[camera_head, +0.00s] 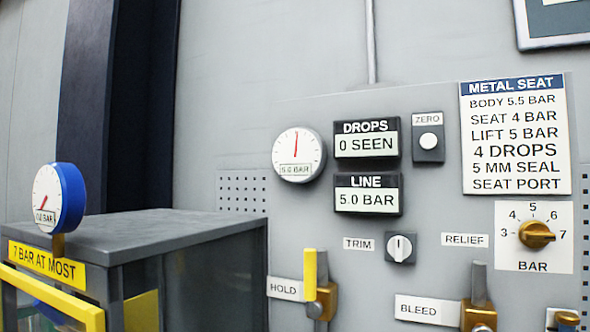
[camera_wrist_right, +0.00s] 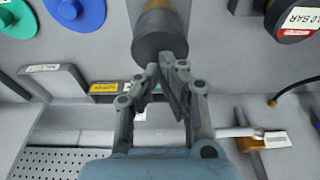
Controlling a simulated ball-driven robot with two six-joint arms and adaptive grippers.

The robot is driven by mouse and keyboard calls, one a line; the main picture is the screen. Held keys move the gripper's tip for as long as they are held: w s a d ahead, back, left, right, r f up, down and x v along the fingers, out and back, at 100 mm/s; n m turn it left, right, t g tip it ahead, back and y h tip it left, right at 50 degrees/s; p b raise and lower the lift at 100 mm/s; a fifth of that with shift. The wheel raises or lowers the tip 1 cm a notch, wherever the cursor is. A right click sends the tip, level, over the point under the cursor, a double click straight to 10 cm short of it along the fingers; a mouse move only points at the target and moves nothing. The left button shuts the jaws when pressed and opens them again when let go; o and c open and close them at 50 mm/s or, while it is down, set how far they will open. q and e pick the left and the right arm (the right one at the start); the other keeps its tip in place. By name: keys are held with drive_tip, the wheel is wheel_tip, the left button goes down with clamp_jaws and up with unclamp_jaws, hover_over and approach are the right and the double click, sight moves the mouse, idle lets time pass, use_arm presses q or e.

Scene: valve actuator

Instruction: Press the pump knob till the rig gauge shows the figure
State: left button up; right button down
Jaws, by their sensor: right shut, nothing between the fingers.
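In the head view the rig gauge (camera_head: 59,199), a white dial with a blue rim, stands on the grey rig at the left. Its needle points to the lower left; its small readout is only partly legible, ending in BAR. In the right wrist view a dark grey round knob (camera_wrist_right: 160,38) with a brass part behind it looks like the pump knob, but no label on it shows. My right gripper (camera_wrist_right: 168,68) is shut and empty, its fingertips at the knob's lower edge; I cannot tell whether they touch. My left gripper is out of view.
The panel gauge (camera_head: 299,154) and line display (camera_head: 367,194) read 5.0 BAR; the drops display (camera_head: 366,140) reads 0 SEEN. Hold (camera_head: 315,285) and bleed (camera_head: 478,300) valves sit low on the panel. A hose (camera_wrist_right: 292,88) shows right of my gripper.

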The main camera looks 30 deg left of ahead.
drive_tip(key=shift+f, duration=0.15)
drive_tip(key=shift+f+b, duration=0.55)
drive_tip(key=shift+f, duration=0.85)
drive_tip(key=shift+r+p, duration=0.7)
drive_tip(key=shift+r, duration=0.85)
drive_tip(key=shift+r, duration=0.1)
idle(0.4)
drive_tip(key=shift+r, duration=2.45)
